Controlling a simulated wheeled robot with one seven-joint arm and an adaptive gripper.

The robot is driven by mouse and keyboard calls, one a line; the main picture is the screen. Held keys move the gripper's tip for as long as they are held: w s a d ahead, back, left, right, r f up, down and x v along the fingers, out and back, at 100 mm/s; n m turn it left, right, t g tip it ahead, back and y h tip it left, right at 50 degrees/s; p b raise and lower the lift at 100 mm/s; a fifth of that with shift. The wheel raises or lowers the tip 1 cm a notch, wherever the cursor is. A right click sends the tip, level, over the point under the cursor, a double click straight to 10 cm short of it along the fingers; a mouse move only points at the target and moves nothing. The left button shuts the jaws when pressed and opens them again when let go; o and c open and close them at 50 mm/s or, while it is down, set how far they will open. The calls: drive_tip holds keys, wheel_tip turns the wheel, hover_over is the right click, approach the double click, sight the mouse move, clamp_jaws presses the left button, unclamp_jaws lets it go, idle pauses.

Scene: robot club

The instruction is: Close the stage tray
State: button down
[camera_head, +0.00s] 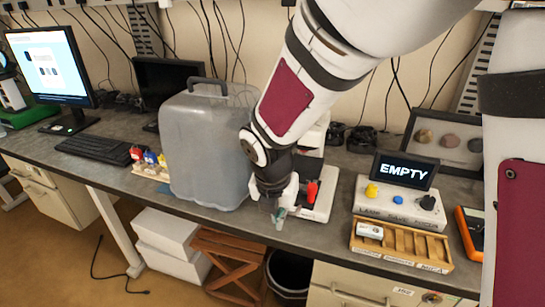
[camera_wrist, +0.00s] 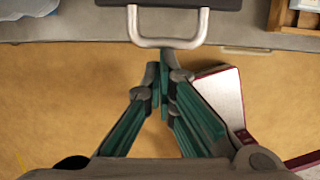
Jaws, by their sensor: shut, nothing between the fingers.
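My gripper (camera_head: 278,219) is shut and empty, just off the front edge of the bench in the head view. In the wrist view its green fingers (camera_wrist: 160,78) meet just below a pale U-shaped metal handle (camera_wrist: 168,43). The handle projects past the bench edge from a dark part at the top of the picture, which looks like the tray. In the head view a white device (camera_head: 324,200) with a red part stands behind my gripper. My arm hides much of it, and how far the tray is out cannot be told.
A large translucent container (camera_head: 205,150) stands close left of my arm. On the right are a control box (camera_head: 400,203) reading "EMPTY" and a wooden slotted rack (camera_head: 400,245). A black bin (camera_head: 290,275) and wooden stool (camera_head: 228,262) stand under the bench (camera_head: 330,236).

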drive_tip(key=w+d+b, duration=0.1)
drive_tip(key=w, duration=0.4)
drive_tip(key=w+d+b, duration=0.1)
drive_tip(key=w, duration=0.1)
drive_tip(key=shift+w+d+f+b, duration=0.1)
drive_tip(key=shift+w+d+b, duration=0.05)
drive_tip(key=shift+d+b, duration=0.15)
drive_tip(key=shift+w+d, duration=0.1)
drive_tip(key=shift+w, duration=0.25)
